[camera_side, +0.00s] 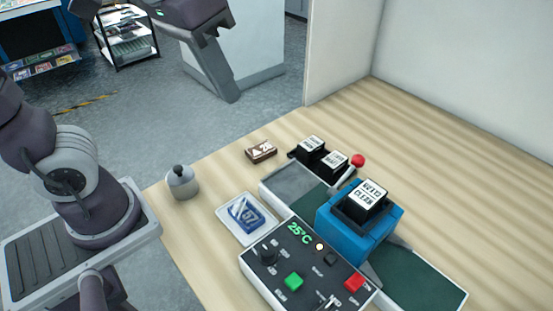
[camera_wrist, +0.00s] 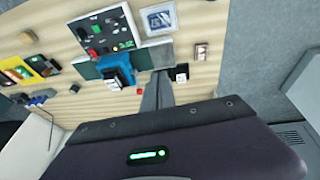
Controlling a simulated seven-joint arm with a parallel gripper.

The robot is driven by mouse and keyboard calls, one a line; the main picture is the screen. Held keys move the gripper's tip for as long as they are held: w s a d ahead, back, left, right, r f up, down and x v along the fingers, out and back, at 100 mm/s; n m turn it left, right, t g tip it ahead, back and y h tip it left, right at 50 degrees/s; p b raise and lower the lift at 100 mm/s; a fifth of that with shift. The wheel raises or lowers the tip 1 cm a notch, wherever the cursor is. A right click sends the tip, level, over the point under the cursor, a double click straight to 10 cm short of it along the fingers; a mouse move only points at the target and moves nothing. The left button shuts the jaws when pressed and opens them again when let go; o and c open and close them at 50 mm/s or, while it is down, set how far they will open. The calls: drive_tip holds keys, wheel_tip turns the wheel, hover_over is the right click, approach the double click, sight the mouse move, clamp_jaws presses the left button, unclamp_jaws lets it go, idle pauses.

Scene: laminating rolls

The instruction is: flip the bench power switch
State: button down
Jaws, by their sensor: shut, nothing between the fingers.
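The control panel (camera_side: 248,263) sits on the bench. It carries a green 25°C readout (camera_side: 299,231), a lit lamp (camera_side: 319,246), a dark knob (camera_side: 268,252), a green button (camera_side: 293,281), a red button (camera_side: 354,282) and a small metal lever (camera_side: 326,300) near the bottom edge. Which of these is the bench power switch I cannot tell. The panel also shows in the wrist view (camera_wrist: 104,32). My gripper (camera_side: 229,96) is high and apart from the panel, beyond the far left edge of the bench in the side view. In the wrist view my gripper (camera_wrist: 160,78) is shut and empty.
A blue laminating unit (camera_side: 343,238) with a labelled block stands behind the panel. A red-knobbed lever (camera_side: 358,160) is near two black labelled blocks. The bench's back right is clear.

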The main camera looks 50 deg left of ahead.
drive_tip(key=s+a+f+t+y, duration=0.1)
drive_tip(key=s+a+f+t, duration=0.1)
drive_tip(key=s+a+f, duration=0.4)
drive_tip(key=w+d+r+m+g, duration=0.1)
drive_tip(key=w+d+r+m, duration=0.3)
drive_tip(key=r, duration=0.1)
drive_tip(key=m+g, duration=0.7)
drive_tip(key=m, duration=0.7)
hover_over(352, 285)
drive_tip(key=w, duration=0.3)
drive_tip(key=w+x, duration=0.1)
drive_tip(key=x, duration=1.9)
drive_tip(key=shift+w+a, duration=0.15)
drive_tip(key=shift+w, duration=0.3)
